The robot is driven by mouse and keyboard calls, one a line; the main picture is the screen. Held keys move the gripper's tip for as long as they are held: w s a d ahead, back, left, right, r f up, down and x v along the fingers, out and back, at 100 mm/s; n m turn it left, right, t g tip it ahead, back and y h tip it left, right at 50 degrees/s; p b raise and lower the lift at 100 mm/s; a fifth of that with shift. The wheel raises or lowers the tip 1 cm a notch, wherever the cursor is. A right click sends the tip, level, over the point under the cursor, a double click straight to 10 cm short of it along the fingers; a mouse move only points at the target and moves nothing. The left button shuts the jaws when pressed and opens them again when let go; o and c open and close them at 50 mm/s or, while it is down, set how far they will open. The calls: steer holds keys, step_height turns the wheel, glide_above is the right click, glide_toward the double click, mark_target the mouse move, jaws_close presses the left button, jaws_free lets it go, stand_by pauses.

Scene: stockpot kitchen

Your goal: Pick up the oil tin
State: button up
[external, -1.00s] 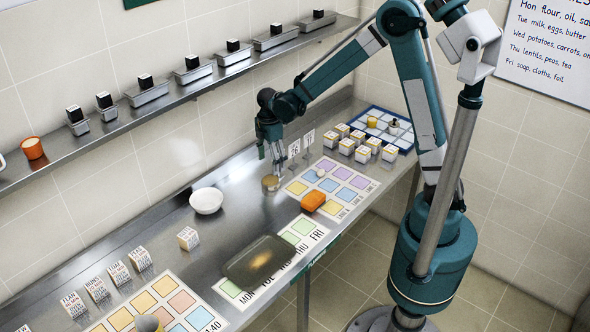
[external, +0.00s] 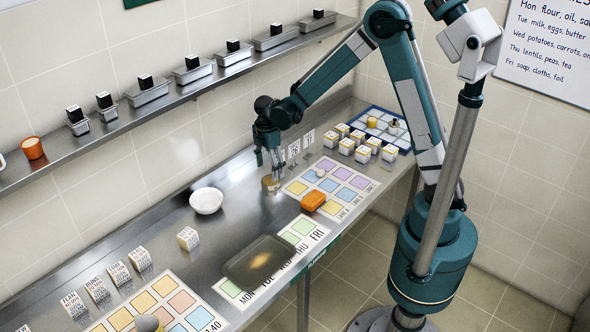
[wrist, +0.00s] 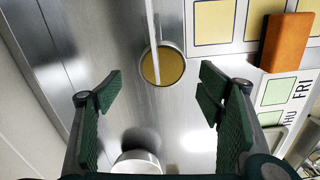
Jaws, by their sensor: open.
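A small round tin (external: 270,185) with a yellow top stands on the steel counter, just left of the colored grid sheet; I take it to be the oil tin, though no label is readable. In the wrist view the tin (wrist: 172,66) shows from above, with a thin pale strip crossing it. My gripper (external: 273,165) points down just above the tin in the external view. In the wrist view my gripper (wrist: 160,85) is open and empty, its green pads wide apart, with the tin ahead of the gap. Contact with the tin is not visible.
An orange block (external: 313,201) lies right of the tin on the grid sheet (external: 298,187). A white bowl (external: 206,201) stands to the left. A dark tray (external: 258,261) lies toward the front. Several white boxes (external: 347,146) and small cards (external: 294,149) stand behind. Bare counter separates bowl and tin.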

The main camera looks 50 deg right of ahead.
mark_target(270, 178)
steer(key=shift+f, duration=0.15)
steer(key=shift+s+d+f, duration=0.1)
steer(key=shift+s+f, duration=0.05)
steer(key=shift+f, duration=1.15)
steer(key=shift+s+f, duration=0.15)
steer(key=shift+f, duration=1.1)
steer(key=shift+c, duration=0.2)
steer(key=c, duration=1)
